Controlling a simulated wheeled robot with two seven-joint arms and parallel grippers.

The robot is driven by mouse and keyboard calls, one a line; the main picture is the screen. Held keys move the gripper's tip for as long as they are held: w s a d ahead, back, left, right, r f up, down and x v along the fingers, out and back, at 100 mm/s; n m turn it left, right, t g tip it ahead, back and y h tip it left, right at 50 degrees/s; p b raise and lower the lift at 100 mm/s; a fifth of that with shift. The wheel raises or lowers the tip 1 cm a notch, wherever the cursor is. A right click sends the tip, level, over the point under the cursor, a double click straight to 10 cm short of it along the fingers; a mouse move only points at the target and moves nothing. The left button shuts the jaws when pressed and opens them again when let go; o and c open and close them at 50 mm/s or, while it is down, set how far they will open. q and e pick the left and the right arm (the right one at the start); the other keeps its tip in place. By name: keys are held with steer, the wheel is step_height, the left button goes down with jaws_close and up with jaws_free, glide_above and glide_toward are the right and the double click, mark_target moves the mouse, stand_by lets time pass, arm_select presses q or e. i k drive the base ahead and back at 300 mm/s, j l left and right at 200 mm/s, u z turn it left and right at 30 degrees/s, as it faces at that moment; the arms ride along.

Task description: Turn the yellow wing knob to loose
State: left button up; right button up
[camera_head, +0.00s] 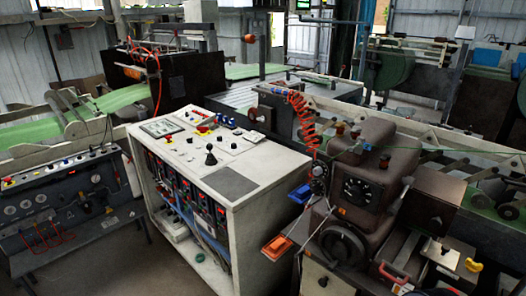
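A small yellow knob (473,265) with a winged outline shows near the bottom right corner. It sits by the metal parts at the right end of the brown machine (374,168). It is too small to tell which way its wings are set or whether it is tight or loose. Neither my left nor my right gripper is in view.
A white control cabinet (262,164) with buttons and an open wired front stands in the middle. Left of the yellow knob are a red handle (394,273) and a metal block (440,252). A dark control panel (65,205) stands at left. Bare floor (125,262) shows between them.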

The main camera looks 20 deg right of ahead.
mark_target(473, 267)
steer(key=z, duration=0.6)
steer(key=l+z, duration=0.35)
steer(key=i+l+z, duration=0.1)
steer(key=l+z, duration=0.2)
steer(key=l, duration=0.25)
steer(key=i+l+z, duration=0.1)
steer(key=l+z, duration=0.25)
steer(key=j+u, duration=0.2)
steer(key=i+j+u, duration=0.15)
steer(key=j, duration=0.15)
